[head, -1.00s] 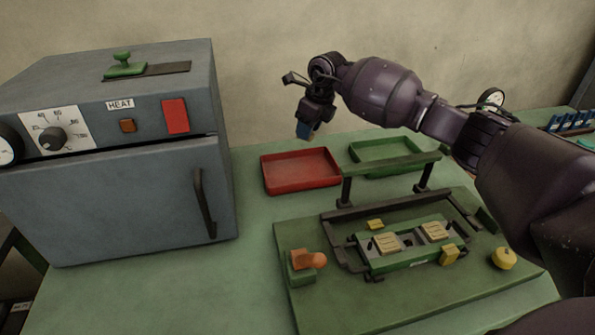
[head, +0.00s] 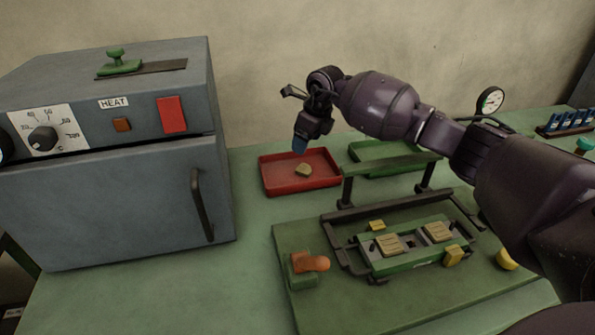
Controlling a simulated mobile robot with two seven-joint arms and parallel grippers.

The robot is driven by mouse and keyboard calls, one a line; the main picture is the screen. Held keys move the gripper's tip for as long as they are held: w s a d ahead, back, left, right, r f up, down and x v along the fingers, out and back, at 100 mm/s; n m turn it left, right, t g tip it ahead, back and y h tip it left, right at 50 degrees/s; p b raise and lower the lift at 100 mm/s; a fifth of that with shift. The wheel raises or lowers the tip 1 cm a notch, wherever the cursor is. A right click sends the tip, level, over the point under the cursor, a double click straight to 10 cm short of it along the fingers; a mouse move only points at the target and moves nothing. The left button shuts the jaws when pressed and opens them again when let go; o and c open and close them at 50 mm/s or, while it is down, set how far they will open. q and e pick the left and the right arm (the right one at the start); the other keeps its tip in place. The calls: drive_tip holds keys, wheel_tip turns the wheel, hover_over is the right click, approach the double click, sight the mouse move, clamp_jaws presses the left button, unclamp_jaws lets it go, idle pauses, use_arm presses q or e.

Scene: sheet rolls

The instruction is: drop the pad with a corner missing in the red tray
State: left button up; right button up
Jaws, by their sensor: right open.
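The red tray (head: 273,186) stands on the green bench between the grey oven and the fixture. A small yellowish pad (head: 303,170) lies inside it, near the middle; it is too small to tell whether a corner is missing. My right gripper (head: 301,144) is just above the tray's back part, pointing down, open and apart from the pad. Two pale pads, a left one (head: 389,245) and a right one (head: 437,232), sit in the green-framed fixture (head: 415,262). My left gripper is not in view.
A grey oven (head: 110,205) with a handle fills the left. A green tray (head: 367,171) stands behind the fixture's raised bar (head: 390,165). An orange-handled clamp (head: 311,263), yellow blocks (head: 453,255) and a gauge (head: 490,100) are around. Bench left of the fixture is clear.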

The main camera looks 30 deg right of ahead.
drive_tip(key=shift+r, duration=0.1)
drive_tip(key=p+v, duration=0.1)
drive_tip(key=v, duration=0.9)
drive_tip(key=shift+r+p, duration=0.25)
drive_tip(key=shift+p, duration=0.15)
drive_tip(key=shift+s+d, duration=0.15)
